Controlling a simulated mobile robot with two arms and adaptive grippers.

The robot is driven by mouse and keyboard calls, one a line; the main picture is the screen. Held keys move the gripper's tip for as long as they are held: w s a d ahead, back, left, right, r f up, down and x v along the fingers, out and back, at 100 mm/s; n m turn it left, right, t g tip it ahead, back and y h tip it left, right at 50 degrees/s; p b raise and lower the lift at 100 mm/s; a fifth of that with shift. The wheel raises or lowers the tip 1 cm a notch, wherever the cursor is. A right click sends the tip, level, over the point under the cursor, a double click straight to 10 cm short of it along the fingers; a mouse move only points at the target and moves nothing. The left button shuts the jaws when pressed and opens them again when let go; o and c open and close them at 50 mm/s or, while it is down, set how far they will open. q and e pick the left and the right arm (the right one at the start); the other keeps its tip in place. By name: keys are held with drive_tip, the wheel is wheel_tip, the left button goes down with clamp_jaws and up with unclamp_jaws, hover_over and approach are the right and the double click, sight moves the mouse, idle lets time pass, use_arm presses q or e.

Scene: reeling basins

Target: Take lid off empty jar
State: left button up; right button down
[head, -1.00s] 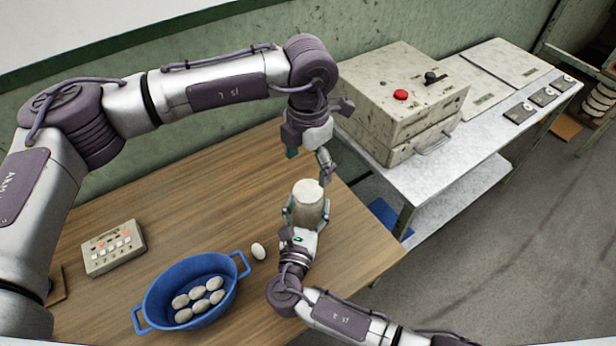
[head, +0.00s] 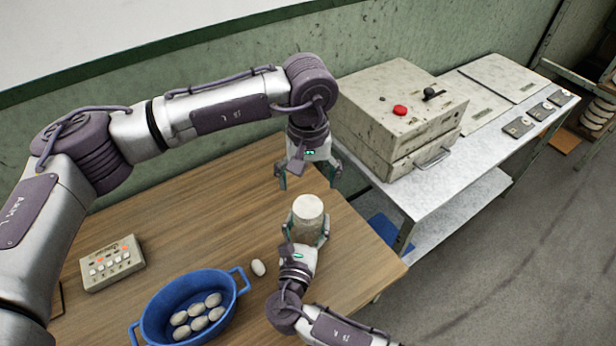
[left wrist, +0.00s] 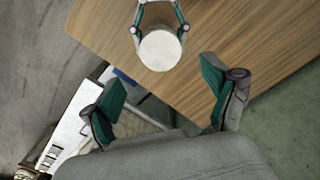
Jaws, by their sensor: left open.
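The jar (head: 306,228) is a pale cylinder with a light round lid (head: 308,206) on top. The lid shows from above in the left wrist view (left wrist: 160,50). My right gripper (head: 307,237) has its fingers on both sides of the jar, which stands upright between them. Whether the jar's base touches the table is hidden. My left gripper (head: 308,182) is open and empty, pointing down just above and behind the lid. In the left wrist view its spread fingers (left wrist: 165,95) are apart from the lid.
A blue basin (head: 148,318) with several white cocoons stands front left on the wooden table (head: 205,235). One cocoon (head: 258,267) lies beside it. A button box (head: 112,263) sits at left. A grey machine (head: 365,105) with a red button stands on the metal bench behind.

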sight(308, 207)
use_arm(q)
drive_tip(key=m, duration=0.6)
use_arm(e)
drive_tip(key=shift+f, duration=0.1)
use_arm(q)
drive_tip(key=shift+f+m, duration=0.25)
drive_tip(key=shift+m, duration=0.45)
wheel_tip(308, 207, down, 8)
drive_tip(key=shift+r, duration=0.2)
